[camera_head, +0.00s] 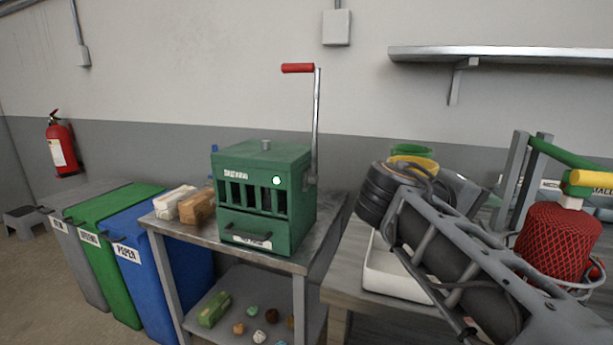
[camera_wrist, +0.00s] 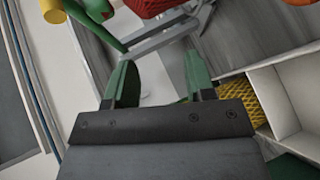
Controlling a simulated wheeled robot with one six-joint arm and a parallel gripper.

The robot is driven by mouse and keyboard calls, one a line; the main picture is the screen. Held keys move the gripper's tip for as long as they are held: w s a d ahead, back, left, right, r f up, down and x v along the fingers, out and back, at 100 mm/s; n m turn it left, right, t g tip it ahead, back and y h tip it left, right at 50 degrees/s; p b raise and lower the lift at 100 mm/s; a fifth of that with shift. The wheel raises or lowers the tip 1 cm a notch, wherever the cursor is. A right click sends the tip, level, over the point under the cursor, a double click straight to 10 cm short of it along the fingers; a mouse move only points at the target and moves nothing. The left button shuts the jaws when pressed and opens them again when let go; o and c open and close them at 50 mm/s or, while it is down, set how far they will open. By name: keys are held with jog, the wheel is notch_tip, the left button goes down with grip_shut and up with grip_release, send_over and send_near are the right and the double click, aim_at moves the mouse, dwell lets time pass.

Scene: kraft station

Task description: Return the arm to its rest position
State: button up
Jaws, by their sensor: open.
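My gripper (camera_wrist: 160,75) shows in the wrist view with its two green fingers apart and nothing between them. Beyond the fingers are a pale surface and the grey frame of a lever device (camera_wrist: 150,42). In the head view my dark grey arm reaches across the right side, above the right-hand bench (camera_head: 345,285). I cannot make out the fingers there. The arm hides part of the bench and of a white tray (camera_head: 385,275).
A red mesh bundle (camera_head: 555,245) stands by a green lever (camera_head: 565,155) with a yellow grip, close right of my arm. A green crank machine (camera_head: 265,195) stands on the left table. Bins (camera_head: 155,280) are farther left. A shelf (camera_head: 500,54) hangs above.

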jog(key=s+a+f+y+p, duration=0.2)
jog(key=a+y+p, duration=0.3)
jog(key=p, duration=0.5)
jog(key=s+a+f+m+y+p, duration=0.1)
jog(key=s+a+f+y+p, duration=0.2)
jog(key=y+p, duration=0.6)
jog(key=s+a+p, duration=0.1)
jog(key=a, duration=0.1)
jog(key=shift+a+p, duration=0.35)
jog(key=shift+p, duration=0.05)
jog(key=shift+s, duration=0.1)
